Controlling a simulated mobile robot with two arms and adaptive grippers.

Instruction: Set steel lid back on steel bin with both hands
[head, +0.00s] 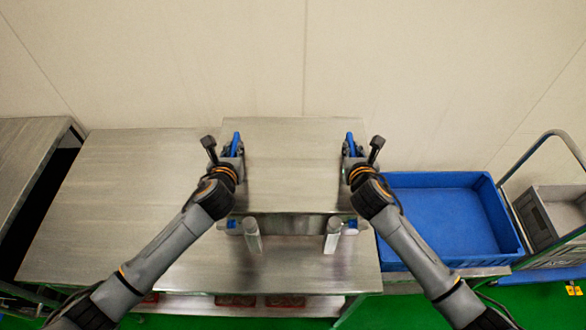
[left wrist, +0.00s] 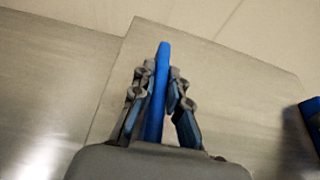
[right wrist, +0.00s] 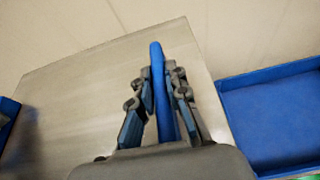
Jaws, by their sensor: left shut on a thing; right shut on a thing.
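The steel lid (head: 292,165), a broad flat plate with a blue upright handle on each side, lies level above the steel table in the head view. My left gripper (head: 229,150) is shut on the lid's left blue handle (left wrist: 160,75), which stands between its fingers in the left wrist view. My right gripper (head: 358,152) is shut on the lid's right blue handle (right wrist: 158,75), seen between its fingers in the right wrist view. The steel bin is not clearly seen; the lid hides what is below it, so I cannot tell if they touch.
Two pale posts with blue parts, left (head: 252,236) and right (head: 332,236), show at the lid's front edge. The steel table (head: 120,210) is clear on the left. A blue crate (head: 450,215) stands to the right, beside a cart with a grey crate (head: 562,222). A wall is behind.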

